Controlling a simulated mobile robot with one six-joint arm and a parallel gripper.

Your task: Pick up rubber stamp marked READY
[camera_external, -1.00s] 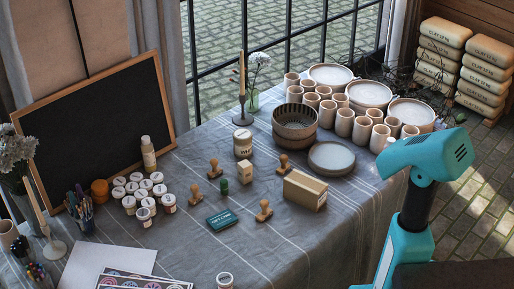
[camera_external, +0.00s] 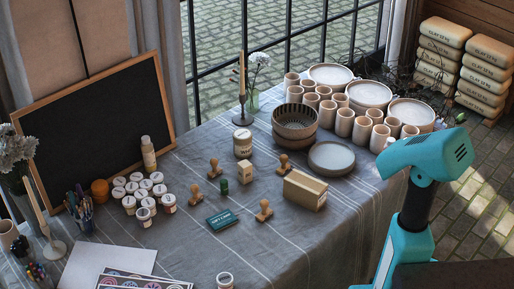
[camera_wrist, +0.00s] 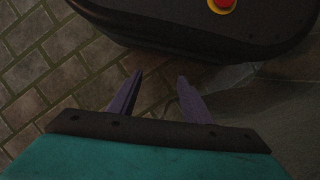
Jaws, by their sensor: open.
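Several wooden-handled rubber stamps stand on the cloth-covered table in the external view. One stamp (camera_external: 215,168) is left of centre, another (camera_external: 284,164) is behind the cardboard box, and a third (camera_external: 264,210) is nearest the front edge. Their markings are too small to read, so I cannot tell which says READY. My gripper's two dark fingers (camera_wrist: 156,98) show in the wrist view, apart and empty, above the paved floor. In the external view my teal arm is at the right, beside the table, and the gripper is hidden there.
A teal ink pad (camera_external: 221,220), a small green item (camera_external: 224,187), a small wooden block (camera_external: 245,170) and a cardboard box (camera_external: 305,190) stand near the stamps. Paint jars (camera_external: 143,192), cups (camera_external: 344,123) and plates (camera_external: 332,157) surround them. The table's front right is clear.

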